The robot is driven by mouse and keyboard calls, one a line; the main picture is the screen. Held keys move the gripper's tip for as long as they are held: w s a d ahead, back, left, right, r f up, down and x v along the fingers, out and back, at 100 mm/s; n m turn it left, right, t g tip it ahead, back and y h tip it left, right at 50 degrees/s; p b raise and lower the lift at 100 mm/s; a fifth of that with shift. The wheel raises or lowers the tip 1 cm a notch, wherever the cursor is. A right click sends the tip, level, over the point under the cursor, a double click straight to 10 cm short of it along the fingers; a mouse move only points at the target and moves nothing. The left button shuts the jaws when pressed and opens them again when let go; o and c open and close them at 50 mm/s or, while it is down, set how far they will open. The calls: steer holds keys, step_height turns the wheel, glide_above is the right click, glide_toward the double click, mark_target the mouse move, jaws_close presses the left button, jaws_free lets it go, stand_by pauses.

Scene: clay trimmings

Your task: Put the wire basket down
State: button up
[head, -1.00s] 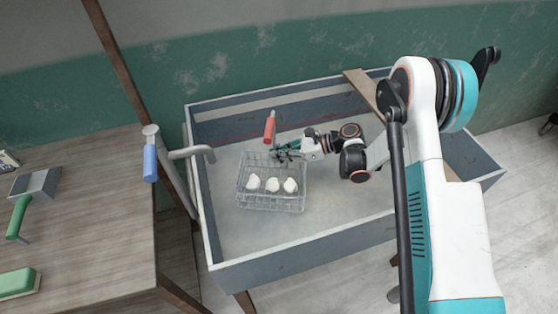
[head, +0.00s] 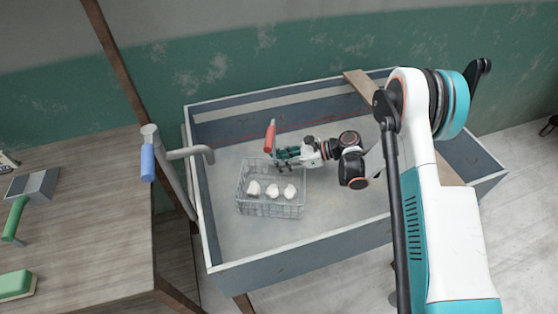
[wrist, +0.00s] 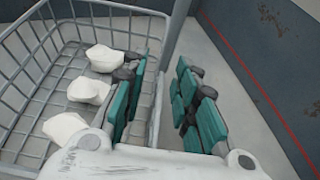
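The wire basket (head: 270,211) sits low in the left part of the grey trough, upright, apparently on its floor. Several white lumps (head: 272,190) lie inside it. A red grip (head: 269,137) on a grey post stands at its back side. My gripper (head: 284,156) is at the basket's back right side. In the wrist view my gripper (wrist: 163,100) is open, its teal fingers apart. One finger is over the inside of the basket (wrist: 30,55), near the lumps (wrist: 85,90); the other is outside the basket wall. The grey post rises between them.
The trough (head: 330,238) has raised walls, with free floor in front and right of the basket. A wooden board (head: 362,90) lies across its back right. A pipe with a blue grip (head: 147,162) stands left, beside a wooden table (head: 95,220) holding green-handled tools.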

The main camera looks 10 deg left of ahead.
steer(key=p+v, duration=0.2)
steer(key=v, duration=0.5)
steer(key=shift+d+r+p, duration=0.2)
steer(key=shift+d+p, duration=0.1)
steer(key=shift+p, duration=0.05)
